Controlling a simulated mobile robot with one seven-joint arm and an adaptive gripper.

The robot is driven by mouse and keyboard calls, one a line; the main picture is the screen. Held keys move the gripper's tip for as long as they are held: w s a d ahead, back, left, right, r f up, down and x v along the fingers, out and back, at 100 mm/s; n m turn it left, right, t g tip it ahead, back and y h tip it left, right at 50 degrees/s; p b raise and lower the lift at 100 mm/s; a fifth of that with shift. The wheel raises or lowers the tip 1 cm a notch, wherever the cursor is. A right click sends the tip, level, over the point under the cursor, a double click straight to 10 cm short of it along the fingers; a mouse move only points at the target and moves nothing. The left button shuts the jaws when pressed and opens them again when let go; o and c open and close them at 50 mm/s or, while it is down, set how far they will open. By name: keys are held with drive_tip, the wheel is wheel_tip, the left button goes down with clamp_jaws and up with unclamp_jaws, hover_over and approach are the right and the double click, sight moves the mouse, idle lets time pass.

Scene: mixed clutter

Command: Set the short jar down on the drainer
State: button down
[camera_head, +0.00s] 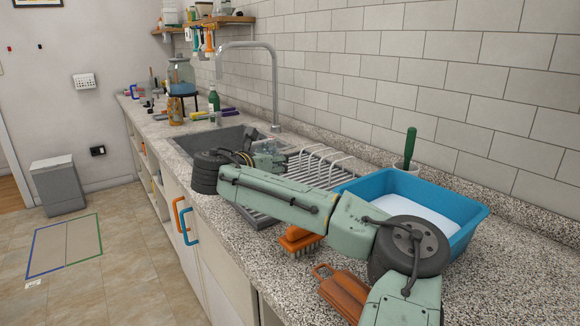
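The drainer (322,164) is a pale wire rack on the counter, between the sink and a blue basin. A grey ribbed surface (258,215) shows at its near side, partly behind my forearm. My arm reaches across the counter from the lower right and hides part of the drainer. My gripper (268,152) is near the sink's right edge, beside the left end of the drainer. It is small and partly hidden behind my wrist, so I cannot tell its opening or whether it holds anything. I cannot clearly pick out the short jar.
The blue basin (463,207) holds something white. The grey sink (208,140) has a tall tap (275,85). A green bottle (214,101) and a large jar (181,72) stand beyond.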

drive_tip(key=w+d, duration=0.2)
drive_tip(key=shift+w+d+f+p, duration=0.1)
drive_tip(key=shift+w+d+p, duration=0.05)
drive_tip(key=shift+d+p, duration=0.2)
drive_tip(key=shift+w+d, duration=0.3)
drive_tip(key=shift+d, duration=0.1)
wheel_tip(320, 180, down, 3)
drive_tip(key=shift+s+a+p, duration=0.1)
drive_tip(key=shift+p, duration=0.55)
drive_tip(key=shift+f, duration=0.35)
drive_tip(key=c, duration=0.9)
unclamp_jaws()
drive_tip(key=shift+f, duration=0.15)
